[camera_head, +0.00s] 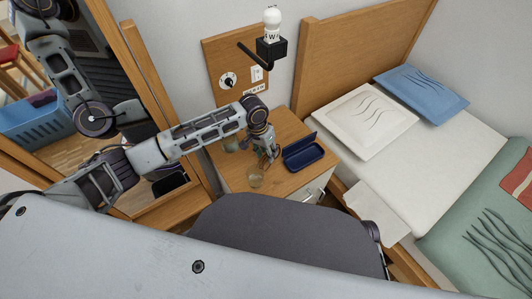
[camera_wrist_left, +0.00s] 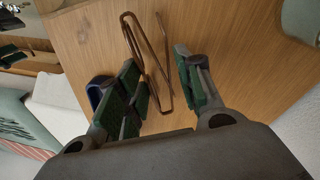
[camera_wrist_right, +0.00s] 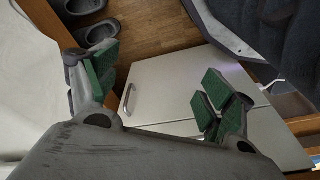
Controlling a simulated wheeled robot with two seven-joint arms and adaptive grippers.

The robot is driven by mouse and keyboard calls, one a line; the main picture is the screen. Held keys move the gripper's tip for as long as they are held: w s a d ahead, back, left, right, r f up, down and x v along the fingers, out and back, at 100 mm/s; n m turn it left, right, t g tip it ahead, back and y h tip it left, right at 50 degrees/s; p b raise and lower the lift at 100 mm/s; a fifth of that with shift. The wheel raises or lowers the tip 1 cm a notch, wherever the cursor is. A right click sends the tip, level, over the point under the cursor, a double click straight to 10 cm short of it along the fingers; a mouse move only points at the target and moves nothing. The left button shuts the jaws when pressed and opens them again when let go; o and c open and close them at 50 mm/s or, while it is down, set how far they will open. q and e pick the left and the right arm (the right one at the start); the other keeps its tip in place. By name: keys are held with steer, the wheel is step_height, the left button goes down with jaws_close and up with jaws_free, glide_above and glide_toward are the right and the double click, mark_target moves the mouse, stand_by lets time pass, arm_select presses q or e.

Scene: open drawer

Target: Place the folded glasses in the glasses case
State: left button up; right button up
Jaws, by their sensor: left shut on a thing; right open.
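The folded glasses (camera_wrist_left: 166,50), with thin brown frames, show between the fingers of my left gripper (camera_wrist_left: 165,92). The left gripper (camera_head: 268,157) is shut on them above the wooden nightstand top, just left of the glasses case. The dark blue glasses case (camera_head: 304,156) lies open on the nightstand with its lid raised. A blue edge of the case (camera_wrist_left: 96,92) shows beside the left finger in the left wrist view, mostly hidden by it. My right gripper (camera_wrist_right: 155,88) is open and empty, in front of the white drawer front (camera_wrist_right: 165,85).
A bed with pillows (camera_head: 365,120) stands to the right. Slippers (camera_wrist_right: 98,30) lie on the floor.

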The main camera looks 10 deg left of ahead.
arm_select(q)
steer(key=shift+w+a+f, duration=0.15)
steer(key=shift+f, duration=0.05)
arm_select(e)
steer(key=shift+w+a+r, duration=0.15)
steer(key=shift+w+r, duration=0.05)
steer(key=shift+r, duration=0.45)
steer(key=shift+s, duration=0.1)
